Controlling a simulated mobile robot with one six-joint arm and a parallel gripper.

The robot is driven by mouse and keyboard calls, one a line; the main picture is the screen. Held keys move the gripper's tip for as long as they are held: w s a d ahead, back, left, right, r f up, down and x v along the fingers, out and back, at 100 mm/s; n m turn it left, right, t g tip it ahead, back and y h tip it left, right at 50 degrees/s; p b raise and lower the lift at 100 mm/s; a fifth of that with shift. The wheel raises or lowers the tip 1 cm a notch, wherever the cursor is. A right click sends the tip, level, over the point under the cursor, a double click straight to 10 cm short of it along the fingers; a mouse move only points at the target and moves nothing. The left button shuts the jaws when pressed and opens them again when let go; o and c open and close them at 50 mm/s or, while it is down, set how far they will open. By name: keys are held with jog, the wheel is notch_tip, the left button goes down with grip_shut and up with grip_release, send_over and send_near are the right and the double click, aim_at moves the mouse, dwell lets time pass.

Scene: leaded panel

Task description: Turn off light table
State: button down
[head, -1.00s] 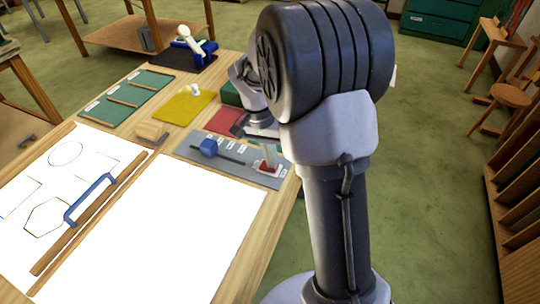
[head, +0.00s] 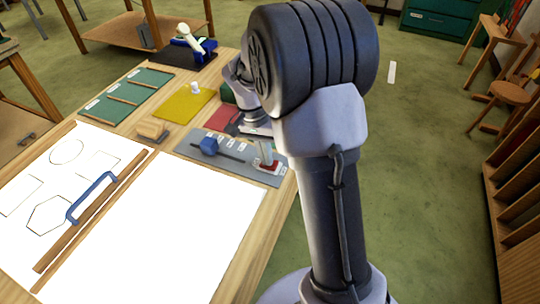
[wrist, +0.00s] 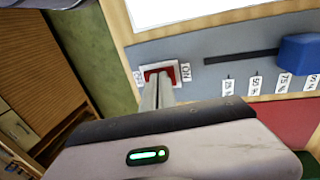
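The light table (head: 190,225) glows bright white in the head view. Its grey control panel (head: 232,160) lies along the far edge, with a red rocker switch (head: 268,166) at the right end. In the wrist view the red switch (wrist: 172,72) sits in a white plate between two small labels; the one on the right looks like ON. My gripper (wrist: 158,90) points at the switch, its narrow fingers together and empty, partly covering the red. The head view shows the fingers (head: 266,152) just at or above the switch; I cannot tell whether they touch it.
A blue slider knob (head: 209,146) stands in a slot on the panel, beside percentage labels. A wooden bar with a blue handle (head: 92,198) lies across the table.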

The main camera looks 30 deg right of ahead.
notch_tip(320, 180, up, 14)
jog(key=w+a+p, duration=0.1)
jog(key=w+p, duration=0.1)
jog(key=p, duration=0.6)
jog(key=shift+a, duration=0.35)
jog(key=shift+f, duration=0.1)
jog(key=d+f, duration=0.1)
jog(key=f, duration=0.3)
jog(key=s+d+f, duration=0.1)
jog(key=f, duration=0.4)
jog(key=s+f+b, duration=0.1)
jog(key=f, duration=0.3)
jog(key=shift+s+d+f, duration=0.2)
jog(key=shift+s+d, duration=0.05)
jog(key=shift+d, duration=0.15)
